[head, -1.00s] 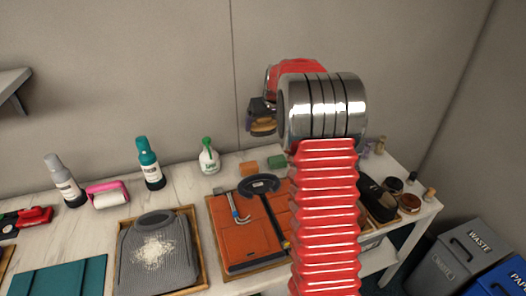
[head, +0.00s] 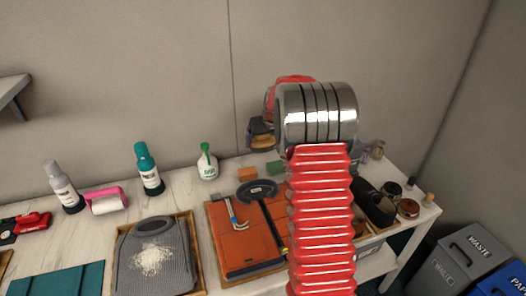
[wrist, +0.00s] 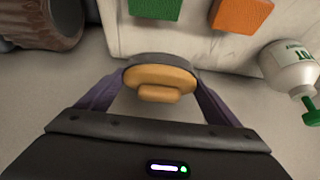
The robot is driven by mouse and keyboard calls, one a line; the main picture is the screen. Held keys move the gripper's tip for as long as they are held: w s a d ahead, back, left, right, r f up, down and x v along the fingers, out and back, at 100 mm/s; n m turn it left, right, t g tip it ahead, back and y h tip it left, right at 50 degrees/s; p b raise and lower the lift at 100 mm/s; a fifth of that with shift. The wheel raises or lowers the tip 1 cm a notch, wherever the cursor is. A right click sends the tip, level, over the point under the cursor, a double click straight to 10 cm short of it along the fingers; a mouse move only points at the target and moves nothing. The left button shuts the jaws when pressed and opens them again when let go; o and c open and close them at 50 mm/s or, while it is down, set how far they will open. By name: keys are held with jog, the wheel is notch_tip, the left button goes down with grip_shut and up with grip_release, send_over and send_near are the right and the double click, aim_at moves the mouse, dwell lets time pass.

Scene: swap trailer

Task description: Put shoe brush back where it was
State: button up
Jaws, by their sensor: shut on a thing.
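The shoe brush (wrist: 160,78) looks like a rounded tan piece with a knob and a dark band at its far edge. My gripper (wrist: 158,88) is shut on it, with a purple finger on each side. In the head view the brush (head: 262,128) shows as a small tan and dark shape left of my wrist, held up in front of the wall beyond the table. A black shoe (head: 374,203) lies in a tray at the table's right end, partly hidden by my arm. The brush's underside is hidden.
A green block (wrist: 155,8), an orange block (wrist: 240,14) and a green-capped bottle (wrist: 290,68) stand near the brush. Tins (head: 407,208) sit beside the shoe. Bins (head: 475,255) stand right of the table.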

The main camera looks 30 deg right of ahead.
aim_at(265, 146)
jog(key=shift+f, duration=2.5)
jog(key=shift+f, duration=0.1)
jog(key=o, duration=1)
jog(key=shift+s+r, duration=0.2)
jog(key=shift+r, duration=0.35)
jog(key=v, duration=1.1)
